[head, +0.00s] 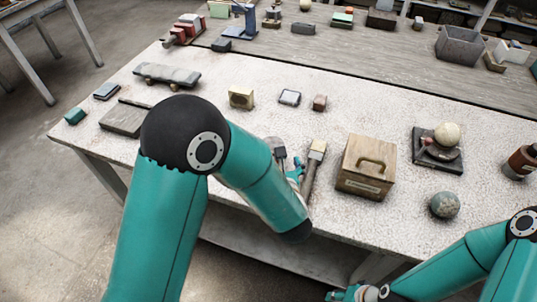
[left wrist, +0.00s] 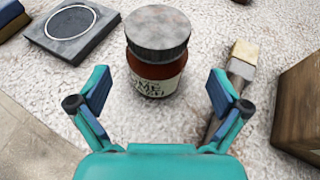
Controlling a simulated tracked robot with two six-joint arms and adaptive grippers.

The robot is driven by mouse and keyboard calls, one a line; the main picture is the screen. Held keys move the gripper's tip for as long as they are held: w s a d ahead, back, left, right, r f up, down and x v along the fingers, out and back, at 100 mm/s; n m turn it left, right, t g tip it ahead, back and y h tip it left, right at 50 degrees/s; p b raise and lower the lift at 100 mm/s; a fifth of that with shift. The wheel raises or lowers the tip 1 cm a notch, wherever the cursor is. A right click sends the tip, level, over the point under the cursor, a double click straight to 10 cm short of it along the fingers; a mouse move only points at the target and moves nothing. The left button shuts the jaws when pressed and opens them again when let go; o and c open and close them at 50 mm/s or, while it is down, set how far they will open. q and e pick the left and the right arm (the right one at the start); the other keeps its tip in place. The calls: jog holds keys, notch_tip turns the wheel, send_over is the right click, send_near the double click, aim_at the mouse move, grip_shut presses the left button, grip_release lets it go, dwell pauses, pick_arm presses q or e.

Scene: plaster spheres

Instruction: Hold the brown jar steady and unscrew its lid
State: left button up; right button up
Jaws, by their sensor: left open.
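The brown jar (left wrist: 157,74) stands upright on the table in the left wrist view, with a round grey lid (left wrist: 158,28) on top and a pale printed label facing me. My left gripper (left wrist: 160,92) is open, with its fingers apart on either side in front of the jar, not touching it. In the head view my left gripper (head: 296,170) is mostly hidden behind my left arm, which also covers most of the jar. My right gripper (head: 350,294) is low at the bottom edge of the head view, below the table's front edge. Its fingers are unclear there.
A brush-like tool (head: 313,160) lies right of the jar, beside a wooden box (head: 367,165) with a handle. A grey slab with a ring (left wrist: 72,28) lies left of the jar. A mottled ball (head: 445,205) and another brown container (head: 520,162) stand farther right.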

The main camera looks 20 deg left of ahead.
pick_arm(q)
jog(key=shift+w+a+f+p, duration=0.2)
jog(key=shift+w+a+p, duration=0.15)
jog(key=shift+w, duration=0.1)
jog(key=p+x, duration=0.1)
jog(key=x, duration=0.3)
jog(key=shift+a+f, duration=0.1)
jog(key=shift+f, duration=0.05)
jog(key=shift+c, duration=0.3)
jog(key=c, duration=1.7)
